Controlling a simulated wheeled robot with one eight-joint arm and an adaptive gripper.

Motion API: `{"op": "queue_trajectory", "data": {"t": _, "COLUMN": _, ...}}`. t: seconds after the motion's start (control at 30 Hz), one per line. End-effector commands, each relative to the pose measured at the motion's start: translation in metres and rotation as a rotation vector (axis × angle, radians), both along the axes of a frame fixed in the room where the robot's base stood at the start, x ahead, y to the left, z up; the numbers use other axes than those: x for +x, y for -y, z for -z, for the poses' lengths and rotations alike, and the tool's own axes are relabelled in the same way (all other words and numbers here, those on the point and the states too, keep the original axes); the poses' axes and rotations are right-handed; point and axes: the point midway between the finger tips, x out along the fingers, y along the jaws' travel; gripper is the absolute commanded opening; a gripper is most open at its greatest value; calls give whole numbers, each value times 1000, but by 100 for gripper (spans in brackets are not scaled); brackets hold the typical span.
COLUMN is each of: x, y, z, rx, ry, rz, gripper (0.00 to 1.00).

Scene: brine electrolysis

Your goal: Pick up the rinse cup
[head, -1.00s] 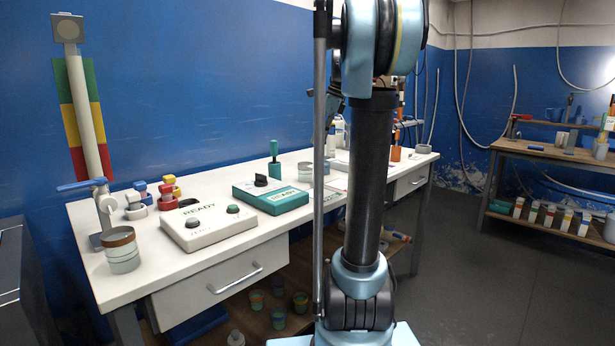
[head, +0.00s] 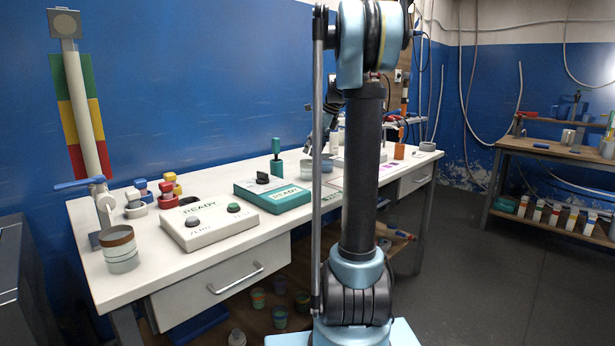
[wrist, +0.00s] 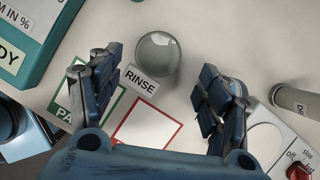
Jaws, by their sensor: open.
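The rinse cup (wrist: 158,54) shows in the wrist view as a round, clear grey vessel seen from above. It stands on the pale bench top beside a tag reading RINSE (wrist: 141,84). My gripper (wrist: 164,66) is open and empty, its dark blue fingers spread on the left and right of the cup, apart from it. In the head view, a grey round vessel (head: 307,169) beside the teal box appears to be the same cup, partly hidden by my arm's rod. My gripper there is mostly hidden behind my arm.
A teal box (wrist: 30,40) lies left of the cup. Green (wrist: 85,92) and red (wrist: 146,126) outlined squares are marked on the bench. A cylinder (wrist: 292,98) and a device with a red knob (wrist: 299,172) are on the right. Bare bench lies right of the cup.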

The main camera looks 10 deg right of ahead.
Motion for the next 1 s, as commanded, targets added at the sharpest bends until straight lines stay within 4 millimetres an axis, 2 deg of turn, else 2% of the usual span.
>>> {"op": "queue_trajectory", "data": {"t": 0.1, "x": 3, "y": -5, "z": 12, "rx": 0, "ry": 0, "rz": -1, "gripper": 71}}
{"op": "queue_trajectory", "data": {"t": 0.37, "x": 6, "y": -10, "z": 27, "rx": 0, "ry": 0, "rz": -1, "gripper": 71}}
{"op": "queue_trajectory", "data": {"t": 0.67, "x": 12, "y": -24, "z": 61, "rx": 0, "ry": 1, "rz": -2, "gripper": 71}}
{"op": "queue_trajectory", "data": {"t": 0.97, "x": 13, "y": -25, "z": 66, "rx": 0, "ry": 0, "rz": -1, "gripper": 71}}
{"op": "queue_trajectory", "data": {"t": 1.0, "x": 13, "y": -25, "z": 66, "rx": 0, "ry": 0, "rz": -1, "gripper": 66}}
